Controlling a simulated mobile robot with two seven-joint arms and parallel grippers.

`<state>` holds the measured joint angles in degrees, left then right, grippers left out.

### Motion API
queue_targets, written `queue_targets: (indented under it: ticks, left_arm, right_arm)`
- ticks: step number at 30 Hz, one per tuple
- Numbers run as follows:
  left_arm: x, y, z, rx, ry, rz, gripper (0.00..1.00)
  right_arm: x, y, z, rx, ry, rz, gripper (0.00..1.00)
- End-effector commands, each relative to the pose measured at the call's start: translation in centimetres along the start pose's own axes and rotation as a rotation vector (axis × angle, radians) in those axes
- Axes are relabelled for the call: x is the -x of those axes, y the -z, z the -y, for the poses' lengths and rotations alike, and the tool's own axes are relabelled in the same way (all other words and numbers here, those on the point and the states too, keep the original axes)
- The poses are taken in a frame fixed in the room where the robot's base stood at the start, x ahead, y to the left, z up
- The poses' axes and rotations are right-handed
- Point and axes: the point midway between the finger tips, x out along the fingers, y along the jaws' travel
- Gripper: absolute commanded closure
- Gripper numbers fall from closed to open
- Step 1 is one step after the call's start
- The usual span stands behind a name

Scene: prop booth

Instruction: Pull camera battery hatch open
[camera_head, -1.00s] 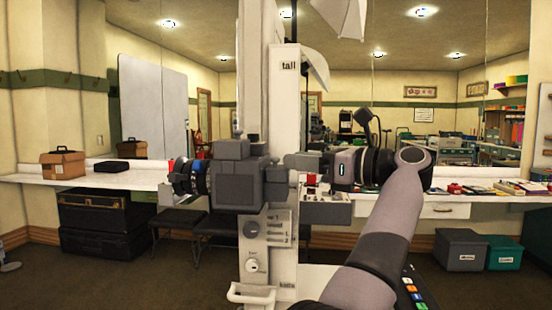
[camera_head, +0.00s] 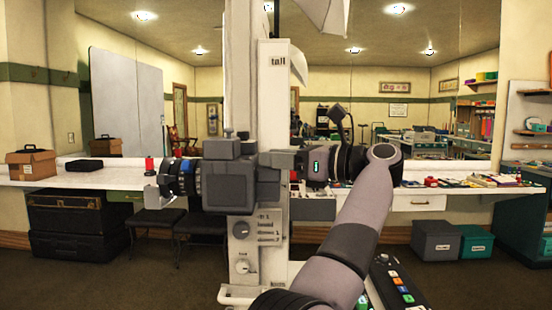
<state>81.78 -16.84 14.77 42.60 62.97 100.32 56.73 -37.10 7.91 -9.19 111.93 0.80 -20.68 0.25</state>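The camera (camera_head: 228,185) is a dark grey boxy body on a tall white column stand, with its ringed lens (camera_head: 180,177) pointing left. I cannot make out the battery hatch on the camera's right end.
The white column (camera_head: 272,110) rises beside the camera. A long white counter (camera_head: 440,193) runs behind, with a brown box (camera_head: 31,163) at left. Black cases (camera_head: 78,224) and storage bins (camera_head: 436,241) stand below. A keypad panel (camera_head: 398,285) is low at right.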

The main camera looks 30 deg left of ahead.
Motion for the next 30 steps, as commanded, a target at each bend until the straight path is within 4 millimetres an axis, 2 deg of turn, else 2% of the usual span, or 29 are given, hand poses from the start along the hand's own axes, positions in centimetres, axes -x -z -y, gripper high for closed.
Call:
queue_targets:
  ticks: [2,3,5,6,20,30]
  left_arm:
    - [0.0,0.0,0.0,0.000,0.000,0.000,0.70]
    - [0.0,0.0,0.0,0.000,0.000,0.000,0.74]
    - [0.0,0.0,0.0,0.000,0.000,0.000,0.93]
    - [0.0,0.0,0.0,0.000,0.000,0.000,1.00]
    - [0.3,0.2,0.2,-0.033,0.000,0.073,1.00]
    - [1.3,0.5,0.6,-0.135,-0.001,0.322,1.00]
  right_arm:
    - [0.0,0.0,0.0,0.000,0.000,0.000,0.57]
    - [0.0,0.0,0.0,0.000,0.000,0.000,0.57]
    - [0.0,0.0,0.0,0.000,0.000,0.000,0.57]
    - [0.0,0.0,0.0,0.000,0.000,0.000,0.57]
    - [-0.1,-0.1,0.0,0.000,0.001,-0.002,0.57]
    - [-0.9,-1.0,0.1,-0.005,0.006,0.003,0.57]
